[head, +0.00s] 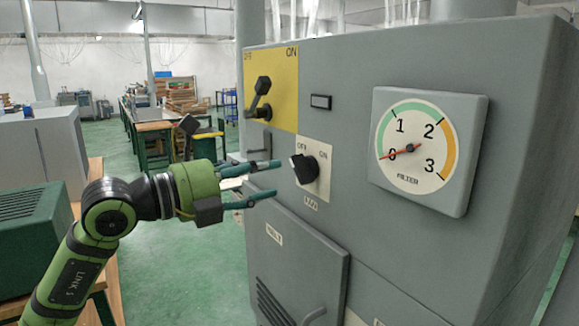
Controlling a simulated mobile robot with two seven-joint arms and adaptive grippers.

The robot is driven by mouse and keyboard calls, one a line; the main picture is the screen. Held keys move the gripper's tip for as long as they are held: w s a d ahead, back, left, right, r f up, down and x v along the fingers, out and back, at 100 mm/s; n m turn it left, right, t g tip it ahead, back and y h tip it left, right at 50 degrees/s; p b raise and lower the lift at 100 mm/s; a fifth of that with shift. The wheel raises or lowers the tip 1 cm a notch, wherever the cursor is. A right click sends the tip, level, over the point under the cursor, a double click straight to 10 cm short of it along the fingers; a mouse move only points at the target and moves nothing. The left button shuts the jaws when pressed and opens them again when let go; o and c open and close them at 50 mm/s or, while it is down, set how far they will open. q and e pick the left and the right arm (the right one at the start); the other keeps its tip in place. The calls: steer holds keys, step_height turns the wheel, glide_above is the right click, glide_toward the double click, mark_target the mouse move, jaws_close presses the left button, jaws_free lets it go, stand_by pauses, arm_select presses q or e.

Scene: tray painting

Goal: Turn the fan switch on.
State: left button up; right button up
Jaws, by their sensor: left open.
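The fan switch (304,168) is a black rotary knob on a small pale plate (314,151) on the front of a grey cabinet. The plate reads OFF at left and ON at right, with a small label below that is hard to read. The knob's grip points up and left, toward OFF. My left gripper (278,177) is open and empty, its two teal fingers pointing at the knob from the left. The fingertips look close to the knob, but I cannot tell whether they touch it. My right gripper is not in view.
A yellow panel (284,80) with a black lever (260,97) sits above the knob. A filter gauge (425,150) juts out at right, its red needle near 0. A vented door (295,265) is below. A green box (32,235) stands at left.

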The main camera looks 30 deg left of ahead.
mark_target(293, 166)
arm_select(q)
steer(key=p+x, duration=0.2)
steer(key=x, duration=0.2)
steer(key=shift+w+d+r+p, duration=0.15)
steer(key=shift+w+d+p, duration=0.05)
steer(key=shift+w+p, duration=0.1)
steer(key=shift+w+d+p, duration=0.25)
steer(key=shift+w+p, duration=0.05)
steer(key=shift+w, duration=0.35)
jaws_close()
